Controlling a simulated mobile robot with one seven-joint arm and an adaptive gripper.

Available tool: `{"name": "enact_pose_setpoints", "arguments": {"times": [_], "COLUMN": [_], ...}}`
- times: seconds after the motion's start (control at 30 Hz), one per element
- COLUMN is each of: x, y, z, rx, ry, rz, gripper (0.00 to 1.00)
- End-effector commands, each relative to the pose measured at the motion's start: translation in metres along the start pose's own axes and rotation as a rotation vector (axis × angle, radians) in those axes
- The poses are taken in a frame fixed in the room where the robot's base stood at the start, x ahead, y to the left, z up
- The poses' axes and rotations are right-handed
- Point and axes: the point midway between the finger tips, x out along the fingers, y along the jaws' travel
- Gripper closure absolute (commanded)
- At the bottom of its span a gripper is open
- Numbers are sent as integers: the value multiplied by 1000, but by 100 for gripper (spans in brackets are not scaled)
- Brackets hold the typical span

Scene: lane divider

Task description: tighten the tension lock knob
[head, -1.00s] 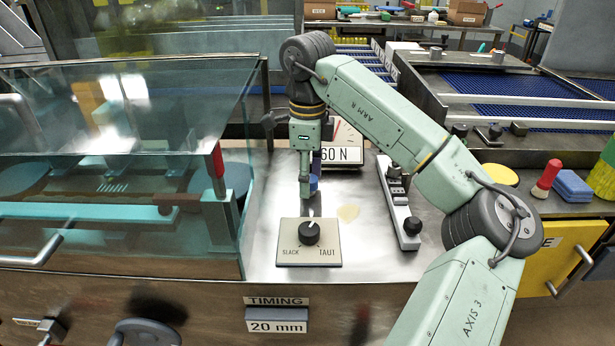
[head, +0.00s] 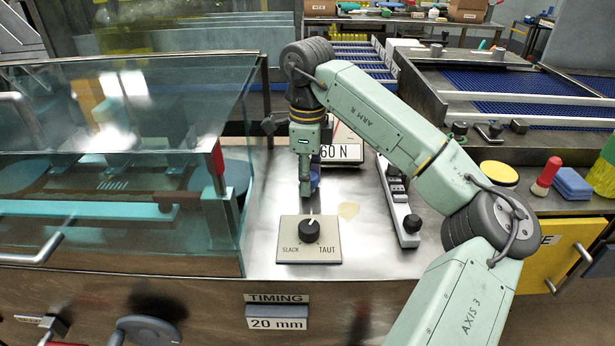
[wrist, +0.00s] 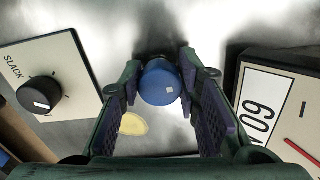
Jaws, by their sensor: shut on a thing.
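The black dial knob (head: 309,231) sits on a plate (head: 290,256) marked SLACK and TAUT, apart from my fingers. The blue knob's lower part is hidden.
A gauge box marked 60 N (head: 341,153) stands close behind my gripper; it also shows at the right in the wrist view (wrist: 262,105). A glass guard (head: 120,170) is at the left. A rail with black knobs (head: 397,205) lies at the right. A yellowish patch (head: 348,210) marks the deck.

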Motion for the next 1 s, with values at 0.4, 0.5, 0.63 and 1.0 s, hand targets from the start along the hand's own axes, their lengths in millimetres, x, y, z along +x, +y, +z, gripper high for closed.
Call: {"name": "enact_pose_setpoints", "arguments": {"times": [0.4, 0.5, 0.63, 1.0], "x": [1, 1, 2, 2], "y": [0, 0, 0, -2], "z": [0, 0, 0, -2], "rx": [19, 50, 119, 443], "ry": [1, 3, 4, 5], "rz": [1, 0, 0, -3], "gripper": [98, 98, 98, 98]}}
